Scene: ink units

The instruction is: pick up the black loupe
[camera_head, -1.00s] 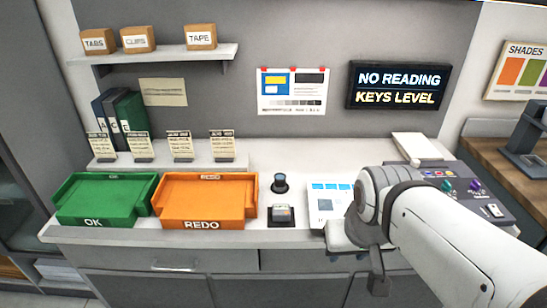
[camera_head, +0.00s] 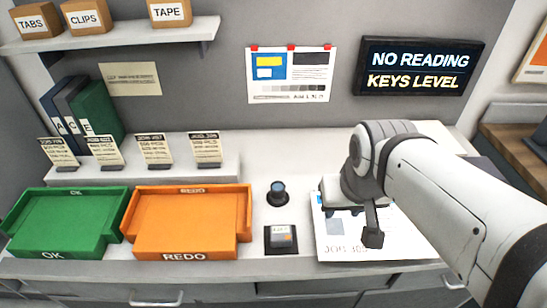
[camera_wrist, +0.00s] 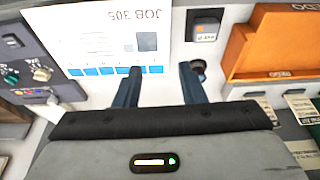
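The black loupe (camera_head: 277,193) is a small dark cylinder with a bluish top. It stands upright on the white counter, right of the orange REDO tray. In the wrist view the loupe (camera_wrist: 199,70) shows just beyond the right finger, which partly hides it. My gripper (camera_wrist: 160,72) is open, with two dark blue fingers apart and nothing seen between them but the sheet's edge and counter. In the head view my gripper hangs over the printed sheet, to the right of the loupe and apart from it.
A black pad with a small grey block (camera_head: 281,238) lies in front of the loupe. The JOB 305 sheet (camera_head: 335,240) lies to its right. The orange REDO tray (camera_head: 190,254) and green OK tray (camera_head: 62,247) stand left. Upright cards (camera_head: 154,148) line a low ledge behind.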

